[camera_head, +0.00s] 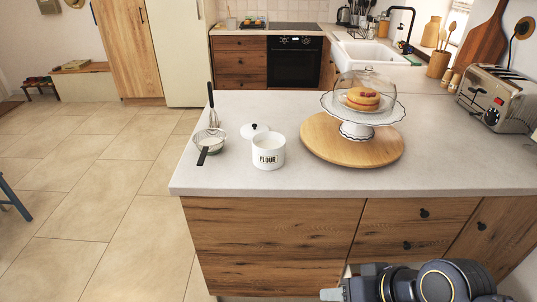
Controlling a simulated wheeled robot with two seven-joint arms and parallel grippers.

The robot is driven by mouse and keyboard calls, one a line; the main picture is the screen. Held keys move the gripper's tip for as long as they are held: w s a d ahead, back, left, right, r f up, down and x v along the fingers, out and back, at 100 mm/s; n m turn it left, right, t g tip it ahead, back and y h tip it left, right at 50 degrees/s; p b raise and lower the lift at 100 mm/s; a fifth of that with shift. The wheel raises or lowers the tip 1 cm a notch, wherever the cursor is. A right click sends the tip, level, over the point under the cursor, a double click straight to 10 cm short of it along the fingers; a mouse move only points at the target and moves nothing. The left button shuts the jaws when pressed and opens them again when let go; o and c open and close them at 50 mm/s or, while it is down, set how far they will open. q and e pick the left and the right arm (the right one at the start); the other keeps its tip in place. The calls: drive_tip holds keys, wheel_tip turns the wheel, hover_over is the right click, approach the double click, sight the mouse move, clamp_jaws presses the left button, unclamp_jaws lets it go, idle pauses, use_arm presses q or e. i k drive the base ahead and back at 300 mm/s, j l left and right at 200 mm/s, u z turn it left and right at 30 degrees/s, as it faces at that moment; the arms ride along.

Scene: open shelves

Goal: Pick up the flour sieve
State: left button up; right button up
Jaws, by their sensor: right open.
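The flour sieve (209,141), a small round mesh strainer with a black handle, is on the left part of the counter. Its handle points toward the front edge. A white canister labelled FLOUR (268,152) stands open just to its right, with its white lid (254,131) behind it. My right gripper (337,283) is at the bottom of the picture, in front of the drawers and below the counter top. It is open and empty, well away from the sieve. My left gripper is not in view.
The counter (300,183) has a clear strip along its front edge. A round wooden board (390,152) carries a cake stand (357,130) with a glass dome. A toaster (495,98) stands at the right. A black-handled utensil (211,97) is behind the sieve.

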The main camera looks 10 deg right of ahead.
sight(209, 140)
drive_tip(key=i+z, duration=0.3)
drive_tip(key=i+j+z, duration=0.3)
drive_tip(key=i, duration=0.15)
drive_tip(key=i+j+z, duration=0.15)
drive_tip(key=i+z, duration=0.2)
